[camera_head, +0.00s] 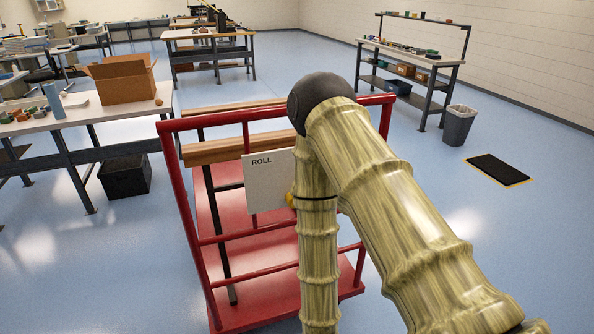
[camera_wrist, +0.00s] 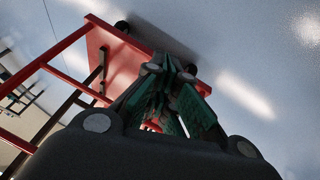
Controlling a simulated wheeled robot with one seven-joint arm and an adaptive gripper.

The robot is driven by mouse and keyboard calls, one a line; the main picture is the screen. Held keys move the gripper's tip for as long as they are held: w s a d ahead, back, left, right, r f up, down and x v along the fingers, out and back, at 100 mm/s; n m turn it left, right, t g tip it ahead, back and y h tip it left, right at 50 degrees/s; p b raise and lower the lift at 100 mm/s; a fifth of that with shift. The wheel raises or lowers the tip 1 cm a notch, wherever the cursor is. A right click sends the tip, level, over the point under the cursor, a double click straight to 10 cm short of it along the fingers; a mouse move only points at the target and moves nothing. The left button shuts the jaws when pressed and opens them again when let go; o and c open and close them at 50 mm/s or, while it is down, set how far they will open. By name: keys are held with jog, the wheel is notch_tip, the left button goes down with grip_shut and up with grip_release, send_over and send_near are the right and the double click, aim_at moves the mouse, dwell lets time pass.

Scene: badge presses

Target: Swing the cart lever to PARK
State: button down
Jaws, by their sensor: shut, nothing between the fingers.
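The red cart (camera_head: 205,238) stands in the middle of the head view, with a white plate (camera_head: 262,185) marked ROLL on its near side. My arm covers the plate's right part, so no PARK mark shows. A small yellow piece (camera_head: 291,199) shows at the plate's right edge; I cannot tell if it belongs to the lever. No lever shows clearly. My gripper (camera_wrist: 168,68) is shut and empty in the wrist view, its green and dark fingers in front of the cart's red deck (camera_wrist: 106,48). I cannot tell if they touch it. The head view does not show the gripper.
The cart's red rails and wooden bars (camera_head: 228,148) stand close to my arm. A table (camera_head: 80,111) with a cardboard box (camera_head: 122,80) is at left. A grey bin (camera_head: 458,126), a black mat (camera_head: 497,170) and a shelf bench (camera_head: 420,60) are at right. Blue floor is open there.

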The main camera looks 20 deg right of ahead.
jog(key=w+a+r+n+t+h+p, duration=0.1)
jog(key=w+a+r+t+h+p, duration=0.1)
jog(key=w+r, duration=0.75)
jog(key=w+a+r+n+t+h+p, duration=0.25)
jog(key=w+r, duration=0.45)
jog(key=r, duration=0.5)
jog(key=w+a+r+t+h+p, duration=0.1)
jog(key=w+r+h, duration=0.1)
jog(key=r, duration=0.7)
jog(key=w+a+r+t+h+p, duration=0.1)
jog(key=w+a+r, duration=0.15)
jog(key=r, duration=0.75)
jog(key=w+d+f+p, duration=0.4)
jog(key=w+d, duration=0.3)
jog(key=d, duration=0.3)
jog(key=shift+w+d+f+p, duration=0.25)
jog(key=shift+w+f+p, duration=0.15)
jog(key=shift+p, duration=0.15)
jog(key=shift+r+g, duration=0.15)
jog(key=shift+g, duration=0.1)
jog(key=shift+d+m+g+y+p, duration=0.45)
jog(key=shift+d+y+p, duration=0.25)
jog(key=shift+d, duration=0.4)
jog(key=shift+a, duration=0.15)
